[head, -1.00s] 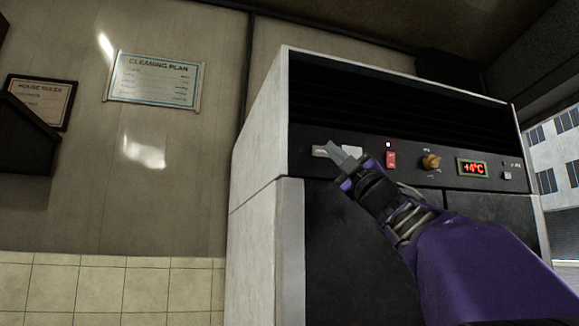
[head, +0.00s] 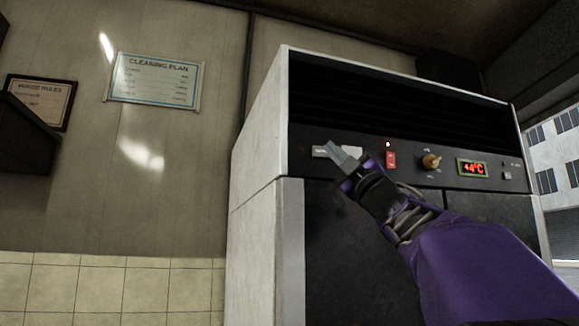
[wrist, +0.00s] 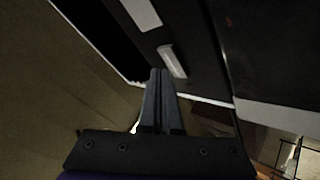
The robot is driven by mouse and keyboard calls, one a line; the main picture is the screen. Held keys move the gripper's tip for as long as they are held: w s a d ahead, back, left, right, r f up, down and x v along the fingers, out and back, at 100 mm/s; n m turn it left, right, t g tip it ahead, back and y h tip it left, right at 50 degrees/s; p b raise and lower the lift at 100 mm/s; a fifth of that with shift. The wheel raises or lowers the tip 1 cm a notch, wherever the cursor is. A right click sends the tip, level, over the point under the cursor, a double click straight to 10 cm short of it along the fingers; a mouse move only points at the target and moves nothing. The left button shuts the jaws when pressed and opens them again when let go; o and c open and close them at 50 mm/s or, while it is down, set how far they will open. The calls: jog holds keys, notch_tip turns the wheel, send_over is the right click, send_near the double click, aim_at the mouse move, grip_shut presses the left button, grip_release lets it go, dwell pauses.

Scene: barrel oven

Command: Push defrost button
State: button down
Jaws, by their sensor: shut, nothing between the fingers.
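The control panel (head: 410,176) on the tall refrigerator carries several controls, and no defrost marking is readable. A small pale square button (head: 507,175) sits at its far right under a tiny label. A red switch (head: 390,160) with a small light above it is just right of my gripper. My gripper (head: 336,153) is shut and empty, its fingertips in front of the panel's left end, between a lettered plate (head: 320,152) and a pale plate (head: 352,151). In the wrist view the shut fingers (wrist: 160,74) end close to a raised pale bar (wrist: 172,60); contact cannot be told.
A brass knob (head: 431,161) and a red +4°C display (head: 472,168) lie between the red switch and the square button. A dark vent (head: 400,108) is above, and dark doors (head: 335,250) are below.

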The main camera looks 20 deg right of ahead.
jog(key=shift+w, duration=0.15)
jog(key=shift+w+h, duration=0.3)
dwell(0.3)
jog(key=shift+w, duration=0.1)
dwell(0.3)
jog(key=shift+s, duration=0.5)
jog(key=s+b, duration=0.2)
jog(key=s, duration=0.4)
dwell(0.4)
jog(key=shift+d, duration=0.1)
